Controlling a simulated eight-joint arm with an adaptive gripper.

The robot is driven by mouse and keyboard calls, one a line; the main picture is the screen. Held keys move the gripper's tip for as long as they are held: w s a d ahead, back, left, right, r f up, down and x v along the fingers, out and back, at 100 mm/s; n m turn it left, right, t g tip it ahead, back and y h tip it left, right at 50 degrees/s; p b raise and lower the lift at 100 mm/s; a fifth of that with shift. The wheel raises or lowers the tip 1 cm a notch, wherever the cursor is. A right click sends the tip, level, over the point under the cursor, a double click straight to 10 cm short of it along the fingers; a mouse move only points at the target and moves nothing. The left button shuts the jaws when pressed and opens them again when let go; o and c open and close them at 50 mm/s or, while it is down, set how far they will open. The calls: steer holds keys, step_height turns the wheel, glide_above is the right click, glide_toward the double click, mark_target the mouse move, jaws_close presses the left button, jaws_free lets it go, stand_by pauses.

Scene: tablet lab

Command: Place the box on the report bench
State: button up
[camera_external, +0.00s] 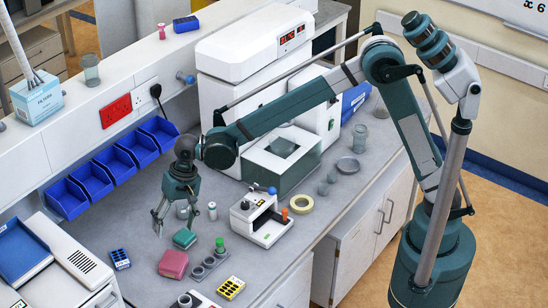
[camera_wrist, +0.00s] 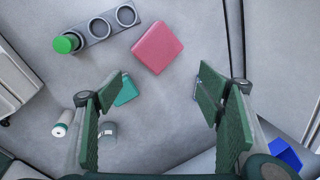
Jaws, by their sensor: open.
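A pink box (camera_external: 173,263) lies on the grey bench top (camera_external: 215,265). A smaller teal box (camera_external: 184,239) lies just behind it. I cannot tell which one is the task's box, or which surface is the report bench. My gripper (camera_external: 174,222) is open and empty above the bench, near the teal box. In the wrist view the open fingers (camera_wrist: 165,95) point down at the bench. The pink box (camera_wrist: 157,48) lies beyond the fingertips. The teal box (camera_wrist: 127,91) shows beside the left finger, which hides part of it.
A grey rack (camera_external: 209,264) with a green-capped bottle (camera_external: 220,245) stands right of the pink box. A white instrument (camera_external: 262,220) stands farther right. Small vials (camera_external: 212,211) stand behind the gripper. Blue bins (camera_external: 115,166) line the wall. A white machine (camera_external: 60,260) stands at left.

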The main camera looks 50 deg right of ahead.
steer(key=r+m+g, duration=0.1)
steer(key=r+m, duration=0.1)
steer(key=m, duration=0.3)
steer(key=m+g+y+p, duration=0.1)
steer(key=m+g+p, duration=0.1)
steer(key=m, duration=0.2)
glide_above(173, 259)
steer(key=w+d, duration=0.1)
steer(key=d, duration=0.2)
steer(key=f, duration=0.9)
steer(key=shift+a, duration=0.2)
steer(key=shift+x, duration=1.3)
steer(key=shift+a, duration=0.1)
steer(key=shift+x, duration=2.55)
steer(key=shift+w+a, duration=0.1)
